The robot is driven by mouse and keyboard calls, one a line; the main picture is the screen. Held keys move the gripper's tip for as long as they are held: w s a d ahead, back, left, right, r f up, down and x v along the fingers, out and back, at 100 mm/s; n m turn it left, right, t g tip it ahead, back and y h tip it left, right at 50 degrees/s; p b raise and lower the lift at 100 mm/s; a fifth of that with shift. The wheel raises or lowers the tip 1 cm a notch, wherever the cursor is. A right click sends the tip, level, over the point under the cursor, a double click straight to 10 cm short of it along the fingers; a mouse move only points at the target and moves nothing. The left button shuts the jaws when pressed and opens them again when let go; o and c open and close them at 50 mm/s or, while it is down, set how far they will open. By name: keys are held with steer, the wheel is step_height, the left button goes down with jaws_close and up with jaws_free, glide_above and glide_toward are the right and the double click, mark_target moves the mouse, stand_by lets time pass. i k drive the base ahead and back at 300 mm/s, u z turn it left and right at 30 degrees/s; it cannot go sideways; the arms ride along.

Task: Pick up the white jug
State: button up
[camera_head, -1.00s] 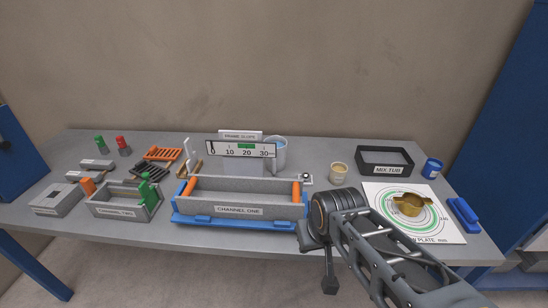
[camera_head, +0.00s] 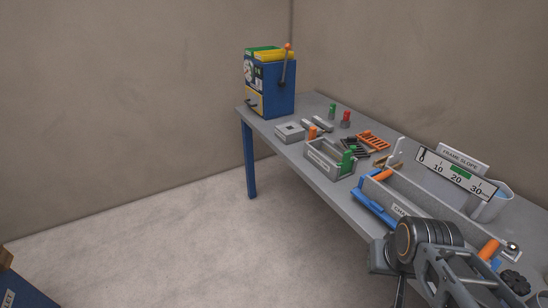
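A pale container (camera_head: 490,207), which may be the white jug, stands on the table behind the slope gauge at the right. The gauge and the long grey trough hide much of it, and I see no handle. My arm reaches in from the bottom right, in front of the trough. Its end, my gripper (camera_head: 399,290), seems to point down at the bottom edge, left of and nearer than the container and apart from it. The fingers cannot be made out.
The grey trough (camera_head: 418,202) and slope gauge (camera_head: 455,172) stand before the container. A small labelled tray (camera_head: 324,160) and several tools lie farther left. A blue machine with a lever (camera_head: 270,85) stands at the table's far end.

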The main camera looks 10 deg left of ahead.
mark_target(478, 210)
steer(key=z, duration=1.15)
